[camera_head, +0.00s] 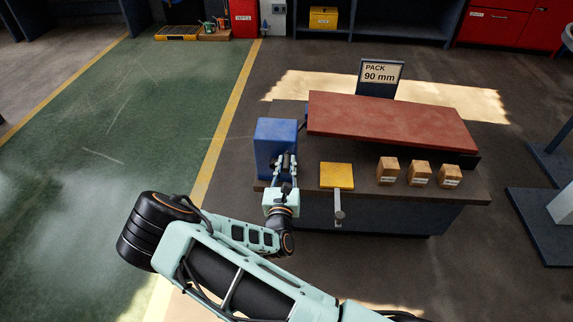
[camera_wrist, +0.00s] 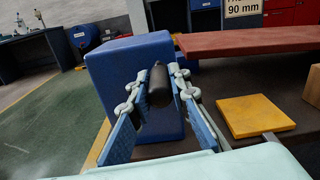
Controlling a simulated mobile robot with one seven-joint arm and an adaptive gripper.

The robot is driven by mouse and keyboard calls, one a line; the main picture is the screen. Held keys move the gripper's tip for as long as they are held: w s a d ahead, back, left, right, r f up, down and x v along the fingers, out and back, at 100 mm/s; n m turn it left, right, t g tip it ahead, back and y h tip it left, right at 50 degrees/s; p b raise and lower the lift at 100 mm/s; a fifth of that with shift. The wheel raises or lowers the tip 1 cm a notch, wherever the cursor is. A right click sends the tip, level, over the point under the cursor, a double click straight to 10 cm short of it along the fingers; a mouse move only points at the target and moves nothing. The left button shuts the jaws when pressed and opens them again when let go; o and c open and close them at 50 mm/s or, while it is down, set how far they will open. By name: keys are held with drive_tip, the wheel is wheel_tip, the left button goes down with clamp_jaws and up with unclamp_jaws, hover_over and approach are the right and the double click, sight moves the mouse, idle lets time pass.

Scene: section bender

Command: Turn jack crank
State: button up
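A blue box-shaped unit (camera_head: 270,139) stands at the left end of the bench; it also shows in the wrist view (camera_wrist: 112,72). A black cylindrical handle (camera_wrist: 159,86), which looks like the crank's grip, is in front of its face. My gripper (camera_head: 285,163) is at this face, with one finger on each side of the handle. In the wrist view the fingertips (camera_wrist: 160,76) are close to the handle's sides. Whether they press on it is unclear. The rest of the crank is hidden behind the handle and fingers.
A yellow block (camera_head: 337,175) and wooden blocks (camera_head: 419,174) sit on the bench right of my gripper. A grey lever (camera_head: 338,206) sticks out at the front edge. A red-brown slab (camera_head: 390,120) and a "PACK 90 mm" sign (camera_head: 380,75) are behind. Green floor at left is clear.

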clamp_jaws()
drive_tip(key=shift+d, duration=0.1)
drive_tip(key=shift+d+m+p, duration=0.15)
drive_tip(key=shift+m+p, duration=0.25)
drive_tip(key=shift+p, duration=0.3)
drive_tip(key=shift+d+f+m+p, duration=0.3)
drive_tip(key=shift+f+m+p, duration=0.35)
drive_tip(key=shift+m, duration=0.15)
drive_tip(key=o, duration=0.8)
unclamp_jaws()
